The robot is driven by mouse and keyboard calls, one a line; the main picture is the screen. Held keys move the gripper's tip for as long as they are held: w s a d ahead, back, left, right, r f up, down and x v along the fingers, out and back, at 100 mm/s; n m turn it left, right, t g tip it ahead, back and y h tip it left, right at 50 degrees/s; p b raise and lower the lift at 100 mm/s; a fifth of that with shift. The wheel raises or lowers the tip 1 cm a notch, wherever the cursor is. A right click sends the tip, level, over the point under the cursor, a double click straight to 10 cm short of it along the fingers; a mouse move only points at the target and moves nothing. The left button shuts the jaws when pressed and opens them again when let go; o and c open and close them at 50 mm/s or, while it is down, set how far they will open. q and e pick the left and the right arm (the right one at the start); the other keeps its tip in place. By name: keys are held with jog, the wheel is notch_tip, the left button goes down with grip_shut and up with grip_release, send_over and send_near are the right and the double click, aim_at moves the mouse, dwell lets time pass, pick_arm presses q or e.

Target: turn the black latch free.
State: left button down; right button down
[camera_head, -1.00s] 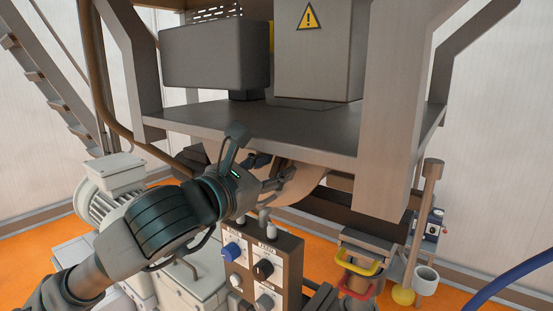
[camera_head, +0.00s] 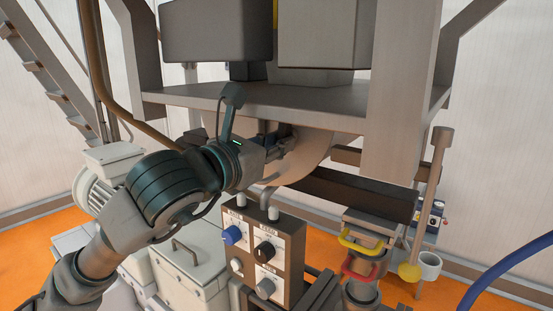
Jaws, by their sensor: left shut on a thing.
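My left gripper (camera_head: 284,140) reaches in from the left, just under the front edge of the shelf of the machine. It is in front of a rounded tan housing (camera_head: 310,157). Its fingers are shut on a small dark part at the housing, which I take to be the black latch. The fingers and the shadow under the shelf hide most of the latch, so its angle cannot be told. My right gripper is not in view.
The metal shelf (camera_head: 330,122) is close above my gripper. A control box (camera_head: 283,241) with blue and black knobs stands below it. Yellow (camera_head: 362,247) and red (camera_head: 358,271) handles are at the lower right. A thick grey post (camera_head: 398,100) stands right of the housing.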

pick_arm(q)
jog(key=shift+r+n+b, duration=0.2)
jog(key=shift+n+b, duration=0.5)
jog(key=shift+n, duration=0.4)
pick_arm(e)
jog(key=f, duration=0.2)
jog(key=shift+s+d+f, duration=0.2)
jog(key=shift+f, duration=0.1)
pick_arm(q)
jog(key=c, duration=1.4)
grip_release()
jog(key=shift+a, duration=0.1)
jog(key=shift+o, duration=1.4)
jog(key=shift+f, duration=0.1)
